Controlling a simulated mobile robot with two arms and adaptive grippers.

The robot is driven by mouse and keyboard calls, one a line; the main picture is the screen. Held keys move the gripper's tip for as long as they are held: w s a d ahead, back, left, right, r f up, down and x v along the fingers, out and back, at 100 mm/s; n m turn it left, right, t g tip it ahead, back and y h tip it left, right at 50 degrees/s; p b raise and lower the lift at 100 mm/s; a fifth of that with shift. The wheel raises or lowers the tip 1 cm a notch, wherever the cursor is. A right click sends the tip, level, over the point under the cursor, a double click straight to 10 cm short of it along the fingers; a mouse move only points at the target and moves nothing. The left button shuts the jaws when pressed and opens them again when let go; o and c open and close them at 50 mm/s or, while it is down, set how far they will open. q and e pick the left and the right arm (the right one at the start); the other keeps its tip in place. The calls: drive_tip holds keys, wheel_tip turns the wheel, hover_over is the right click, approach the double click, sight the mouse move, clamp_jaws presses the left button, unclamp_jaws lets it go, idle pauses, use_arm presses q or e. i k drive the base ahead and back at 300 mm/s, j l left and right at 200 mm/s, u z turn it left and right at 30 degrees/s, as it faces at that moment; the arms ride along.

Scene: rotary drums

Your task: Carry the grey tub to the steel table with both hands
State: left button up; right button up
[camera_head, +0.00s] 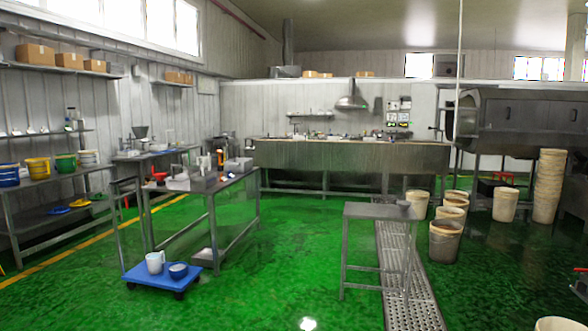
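I cannot single out a grey tub for sure. Several dirty pale buckets stand on the floor right of centre, and the nearest bucket (445,243) looks greyish. A small steel table (372,212) stands just left of them, with a small grey item (403,204) at its back right corner. A longer steel table (235,181) at centre left carries tools and boxes. Neither of my grippers is in view.
A blue dolly (143,274) holding a white jug (155,262) and a bowl (178,270) sits at front left. A floor grate (412,308) runs beside the small table. A tall bucket stack (548,187) stands at right. Green floor is clear between dolly and small table.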

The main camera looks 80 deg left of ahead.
sight(366, 208)
drive_tip(key=u, duration=3.15)
drive_tip(key=i+z, duration=0.3)
drive_tip(key=i, duration=6.9)
drive_tip(key=i+l+u, duration=0.2)
drive_tip(key=i+u, duration=0.2)
drive_tip(key=i, duration=0.25)
drive_tip(key=i+l+u, duration=0.35)
drive_tip(key=i, duration=0.3)
drive_tip(key=i+l+u, duration=0.4)
drive_tip(key=i+l, duration=0.15)
